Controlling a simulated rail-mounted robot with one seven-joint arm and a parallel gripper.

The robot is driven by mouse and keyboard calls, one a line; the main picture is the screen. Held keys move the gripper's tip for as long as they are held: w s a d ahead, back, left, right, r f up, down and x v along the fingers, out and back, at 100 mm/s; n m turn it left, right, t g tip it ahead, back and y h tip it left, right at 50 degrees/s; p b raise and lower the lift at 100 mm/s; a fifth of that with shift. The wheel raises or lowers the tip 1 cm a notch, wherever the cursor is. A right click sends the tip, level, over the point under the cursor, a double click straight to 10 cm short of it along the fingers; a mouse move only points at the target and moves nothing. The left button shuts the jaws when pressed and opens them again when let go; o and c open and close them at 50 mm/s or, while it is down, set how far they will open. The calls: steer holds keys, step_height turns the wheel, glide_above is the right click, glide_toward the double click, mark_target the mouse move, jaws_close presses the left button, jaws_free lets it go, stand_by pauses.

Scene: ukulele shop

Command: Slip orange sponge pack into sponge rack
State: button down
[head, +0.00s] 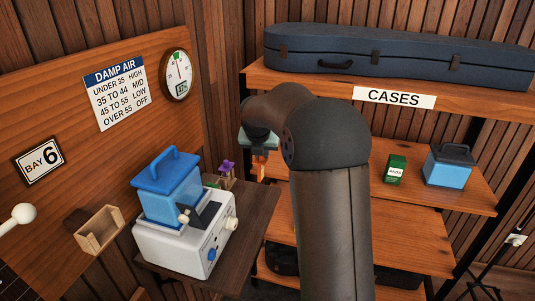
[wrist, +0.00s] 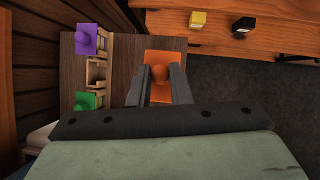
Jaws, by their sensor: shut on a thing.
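My gripper (wrist: 161,73) is shut on the orange sponge pack (wrist: 159,58), holding its round orange knob between the fingers. In the head view the pack (head: 258,167) hangs below my gripper (head: 260,152), partly hidden by my arm. The sponge rack (wrist: 97,73) is a pale wooden holder at the left of the wrist view. Its middle bay looks empty. A purple pack (wrist: 85,38) sits at its far end and a green pack (wrist: 86,101) at its near end. My gripper is right of the rack, apart from it.
A white machine (head: 180,245) with a blue tank (head: 168,190) stands on the dark side table (head: 255,205). A small wooden box (head: 100,230) is left of it. The shelves hold a green box (head: 395,168), a blue tank (head: 450,167) and a long case (head: 400,55).

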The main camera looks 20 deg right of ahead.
steer(key=shift+w+a+p, duration=1)
steer(key=shift+w+a, duration=4)
steer(key=shift+a, duration=1.2)
step_height(320, 180, down, 9)
steer(key=b, duration=0.6)
steer(key=shift+f, duration=0.15)
steer(key=shift+s+d, duration=0.1)
steer(key=c, duration=1.3)
jaws_free()
steer(key=shift+o, duration=0.2)
